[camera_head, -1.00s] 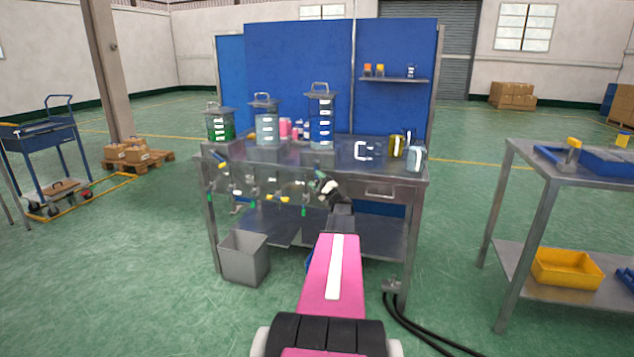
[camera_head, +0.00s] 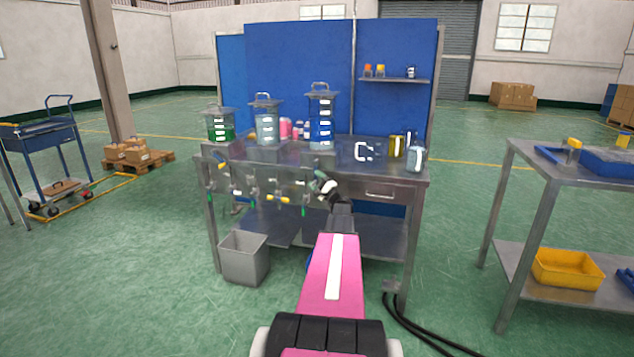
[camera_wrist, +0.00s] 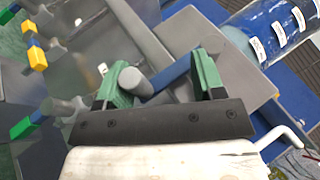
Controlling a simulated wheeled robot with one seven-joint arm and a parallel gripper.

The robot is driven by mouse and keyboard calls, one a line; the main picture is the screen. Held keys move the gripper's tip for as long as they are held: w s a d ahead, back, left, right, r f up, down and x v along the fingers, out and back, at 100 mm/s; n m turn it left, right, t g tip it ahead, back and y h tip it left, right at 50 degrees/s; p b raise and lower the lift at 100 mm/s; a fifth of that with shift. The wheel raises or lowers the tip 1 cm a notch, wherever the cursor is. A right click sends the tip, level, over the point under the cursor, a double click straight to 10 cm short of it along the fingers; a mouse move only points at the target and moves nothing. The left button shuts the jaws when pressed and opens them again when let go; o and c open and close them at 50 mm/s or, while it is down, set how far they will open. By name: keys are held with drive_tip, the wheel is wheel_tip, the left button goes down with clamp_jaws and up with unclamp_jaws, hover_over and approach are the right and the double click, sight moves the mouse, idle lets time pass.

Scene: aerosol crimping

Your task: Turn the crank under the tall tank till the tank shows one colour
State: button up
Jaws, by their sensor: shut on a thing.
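The tall tank (camera_head: 321,122) stands at the right of three tanks on the steel bench, with a handled lid and white labels down its front. In the wrist view, the tank (camera_wrist: 268,30) is deep blue along most of its visible length, with a paler blue band at its lower end. My gripper (camera_head: 322,184) is at the bench front below this tank. In the wrist view, my gripper (camera_wrist: 163,80) has its green fingers either side of the crank (camera_wrist: 136,82), a grey rod with a blue bar, and is shut on it. The crank's pivot is partly hidden.
Shorter tanks, one green (camera_head: 219,125) and one pale blue (camera_head: 266,126), stand to the left. Other cranks with yellow and green parts (camera_head: 272,199) line the bench front. A grey bin (camera_head: 243,258) stands below left. Jars (camera_head: 397,146) stand at the bench's right end.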

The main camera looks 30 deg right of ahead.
drive_tip(key=shift+w+d, duration=0.15)
drive_tip(key=shift+w, duration=0.45)
drive_tip(key=shift+s+f, duration=0.1)
drive_tip(key=shift+s+a+f, duration=0.1)
drive_tip(key=shift+a+f, duration=0.6)
drive_tip(key=shift+f, duration=0.35)
drive_tip(key=s+a+f, duration=0.1)
drive_tip(key=a+f, duration=0.3)
drive_tip(key=f, duration=0.5)
drive_tip(key=shift+s+a, duration=0.25)
drive_tip(key=v, duration=1)
drive_tip(key=shift+s, duration=0.35)
drive_tip(key=shift+d+f, duration=0.1)
drive_tip(key=shift+f, duration=0.05)
